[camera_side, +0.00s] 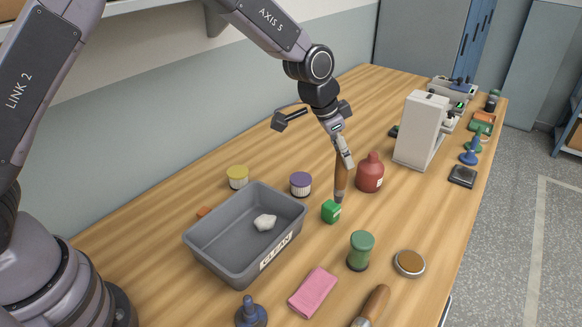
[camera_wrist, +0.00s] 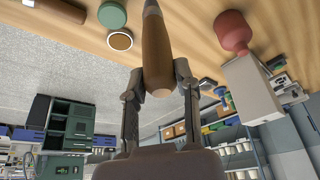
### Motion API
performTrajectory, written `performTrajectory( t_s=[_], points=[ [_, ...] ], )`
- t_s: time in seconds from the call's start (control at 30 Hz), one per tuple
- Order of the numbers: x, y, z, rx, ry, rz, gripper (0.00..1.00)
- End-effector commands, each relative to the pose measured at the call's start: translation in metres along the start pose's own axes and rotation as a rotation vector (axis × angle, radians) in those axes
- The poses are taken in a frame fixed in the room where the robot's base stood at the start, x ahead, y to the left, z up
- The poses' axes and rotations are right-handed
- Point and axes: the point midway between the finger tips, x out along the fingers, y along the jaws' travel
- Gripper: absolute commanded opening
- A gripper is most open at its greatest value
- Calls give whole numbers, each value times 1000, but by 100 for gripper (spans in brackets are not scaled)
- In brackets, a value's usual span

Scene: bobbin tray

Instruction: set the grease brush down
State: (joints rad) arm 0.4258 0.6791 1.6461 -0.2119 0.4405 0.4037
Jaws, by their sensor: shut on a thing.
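The grease brush (camera_side: 341,181) has a brown wooden handle and hangs roughly upright, with its dark lower end pointing down. My gripper (camera_side: 344,158) is shut on the upper part of the handle. In the wrist view the handle (camera_wrist: 156,52) sits between the two fingers of my gripper (camera_wrist: 160,86). The lower end is just behind a green block (camera_side: 331,212) in the side view. I cannot tell whether the end touches the table.
A grey bin labelled CLEAN (camera_side: 222,259) holds a white lump. A red bottle (camera_side: 370,174), purple-lidded jar (camera_side: 301,184), green-lidded jar (camera_side: 360,250), round tin (camera_side: 410,263) and pink cloth (camera_side: 313,291) stand around.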

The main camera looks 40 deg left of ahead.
Motion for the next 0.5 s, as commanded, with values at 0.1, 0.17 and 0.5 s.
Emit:
performTrajectory(
  t_s=[0.1, 0.17, 0.5],
  points=[
    [22, -5, -18, 2, -1, 0, 0],
    [34, -8, -29, 1, -1, 0, 0],
    [104, -21, -70, 0, -2, 0, 0]
  ],
)
